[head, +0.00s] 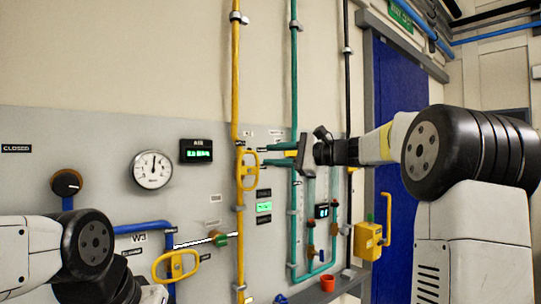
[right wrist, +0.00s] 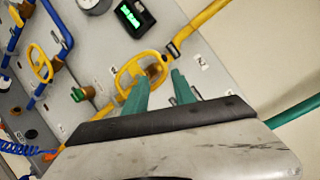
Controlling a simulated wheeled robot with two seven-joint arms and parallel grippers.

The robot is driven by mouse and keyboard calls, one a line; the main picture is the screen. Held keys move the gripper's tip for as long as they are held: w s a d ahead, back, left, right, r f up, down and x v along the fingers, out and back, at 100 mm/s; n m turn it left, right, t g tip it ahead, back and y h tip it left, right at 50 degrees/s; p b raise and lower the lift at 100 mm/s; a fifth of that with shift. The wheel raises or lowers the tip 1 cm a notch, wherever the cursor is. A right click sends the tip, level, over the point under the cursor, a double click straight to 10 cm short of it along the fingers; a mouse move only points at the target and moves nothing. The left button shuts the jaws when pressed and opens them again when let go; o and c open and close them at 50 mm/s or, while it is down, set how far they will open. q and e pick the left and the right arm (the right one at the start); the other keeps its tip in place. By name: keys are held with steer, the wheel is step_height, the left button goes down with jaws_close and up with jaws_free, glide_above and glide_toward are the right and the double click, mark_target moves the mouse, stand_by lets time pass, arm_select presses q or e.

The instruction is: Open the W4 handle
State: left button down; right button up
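A yellow loop handle (head: 247,170) sits on the vertical yellow pipe in the middle of the panel. I cannot read a W4 label in either view. A second yellow loop handle (head: 176,266) is on the blue pipe, lower left, close to a W3 label (head: 138,238). My right gripper (head: 266,157) is just right of the yellow-pipe handle, its teal fingers pointing at it. In the right wrist view the two fingers (right wrist: 160,87) are apart with nothing held, and that handle (right wrist: 131,77) lies just beyond their tips. My left gripper is out of view; its arm shows lower left.
A round gauge (head: 153,169) and a green-lit display (head: 196,151) are left of the yellow pipe. Teal pipes (head: 294,80) run behind my right gripper. A yellow box with a lever (head: 368,241) and a blue door (head: 396,130) are at the right.

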mark_target(252, 153)
steer(key=x, duration=0.7)
steer(key=shift+w+a+r, duration=0.15)
steer(key=shift+a+r, duration=0.05)
steer(key=shift+r, duration=0.1)
jaws_close()
